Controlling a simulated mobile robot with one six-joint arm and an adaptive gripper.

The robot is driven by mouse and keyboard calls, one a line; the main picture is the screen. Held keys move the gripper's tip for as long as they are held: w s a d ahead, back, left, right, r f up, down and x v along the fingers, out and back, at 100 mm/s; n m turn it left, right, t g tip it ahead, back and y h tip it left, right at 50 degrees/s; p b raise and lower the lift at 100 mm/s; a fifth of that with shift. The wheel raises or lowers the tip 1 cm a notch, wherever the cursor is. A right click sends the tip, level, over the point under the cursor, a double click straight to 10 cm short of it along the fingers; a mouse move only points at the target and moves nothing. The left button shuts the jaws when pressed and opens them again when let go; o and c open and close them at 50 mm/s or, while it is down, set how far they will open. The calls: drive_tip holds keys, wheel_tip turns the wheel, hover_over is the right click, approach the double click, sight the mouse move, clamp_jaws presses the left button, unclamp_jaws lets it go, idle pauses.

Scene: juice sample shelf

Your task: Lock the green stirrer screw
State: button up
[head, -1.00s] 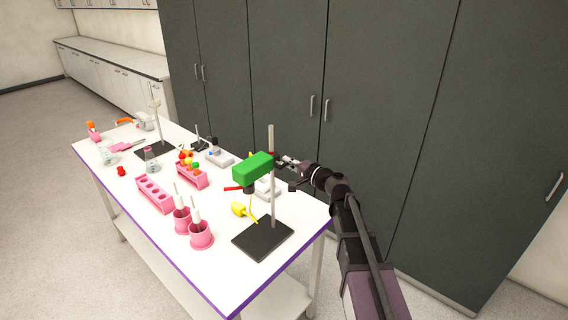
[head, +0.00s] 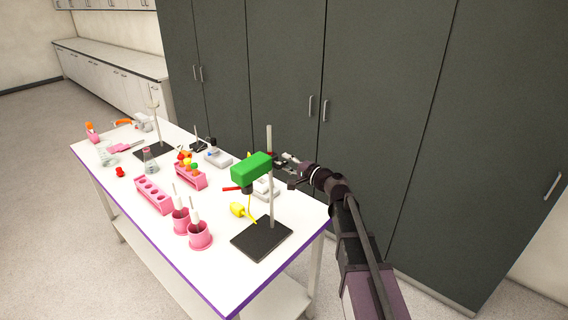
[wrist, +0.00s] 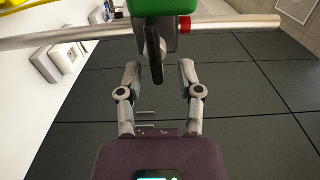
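The green stirrer (head: 251,167) is a green block clamped on the upright metal rod (head: 271,207) of a stand with a black base (head: 261,239). It also shows at the top of the wrist view (wrist: 163,7). A dark, flat knob, seemingly its screw (wrist: 154,45), hangs into view beside the rod. My gripper (wrist: 160,66) is open, with one finger on each side of the knob's near end. I see gaps between knob and fingers. In the head view my gripper (head: 284,160) is just right of the rod, behind the stirrer.
The white table (head: 205,270) also holds a yellow object (head: 238,209), pink cups (head: 199,236), a pink rack (head: 153,196) and a second stand (head: 154,150). A small white device (head: 264,188) sits behind the stirrer. Dark cabinets (head: 375,110) stand close behind.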

drive_tip(key=shift+s+d, duration=0.1)
drive_tip(key=shift+s+d, duration=0.1)
drive_tip(key=v, duration=1.1)
drive_tip(key=shift+d, duration=0.2)
drive_tip(key=shift+s, duration=0.15)
